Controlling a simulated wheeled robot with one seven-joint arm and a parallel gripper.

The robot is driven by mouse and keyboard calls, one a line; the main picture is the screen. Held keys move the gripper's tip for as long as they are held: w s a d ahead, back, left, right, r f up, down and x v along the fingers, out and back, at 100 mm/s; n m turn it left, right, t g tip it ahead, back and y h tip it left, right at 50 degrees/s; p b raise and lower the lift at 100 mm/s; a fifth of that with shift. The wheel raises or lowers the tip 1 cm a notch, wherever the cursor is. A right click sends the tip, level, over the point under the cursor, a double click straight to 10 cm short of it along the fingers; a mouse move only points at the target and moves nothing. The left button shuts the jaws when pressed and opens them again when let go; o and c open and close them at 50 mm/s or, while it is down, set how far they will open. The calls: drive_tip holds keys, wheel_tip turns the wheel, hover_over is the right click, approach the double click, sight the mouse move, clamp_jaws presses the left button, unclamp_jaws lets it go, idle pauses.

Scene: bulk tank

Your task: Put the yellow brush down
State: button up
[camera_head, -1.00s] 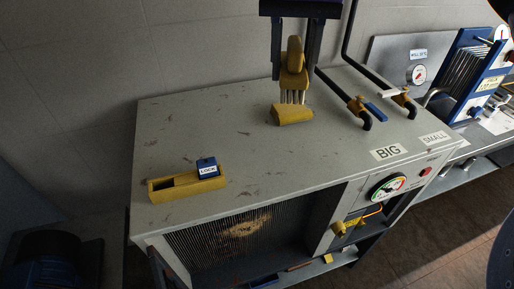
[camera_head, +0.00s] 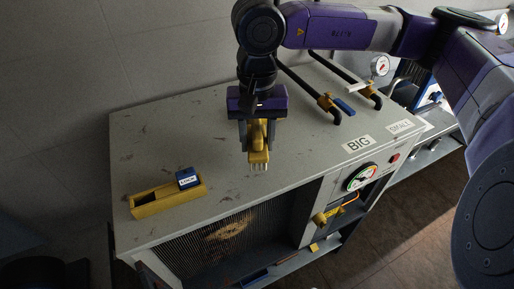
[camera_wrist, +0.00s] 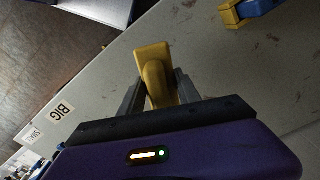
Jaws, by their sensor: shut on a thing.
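The yellow brush (camera_head: 258,149) is held between the fingers of my gripper (camera_head: 257,135), with its pale bristles pointing down over the grey cabinet top (camera_head: 215,130). In the wrist view, the brush's yellow body (camera_wrist: 154,68) sits between the two grey fingers (camera_wrist: 160,95). I cannot tell whether the bristles touch the surface. The area behind the brush and gripper is hidden.
A yellow open box (camera_head: 155,203) with a blue LOCK block (camera_head: 187,178) lies at the left of the cabinet top. Black pipes with yellow valves (camera_head: 329,104) stand at the right. Bare surface surrounds the brush. A gauge (camera_head: 362,177) is on the front.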

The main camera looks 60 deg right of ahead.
drive_tip(key=shift+f, duration=1.75)
drive_tip(key=shift+f, duration=0.15)
drive_tip(key=o, duration=1.2)
wheel_tip(320, 180, up, 12)
drive_tip(key=shift+r+b, duration=0.15)
drive_tip(key=shift+b, duration=1.05)
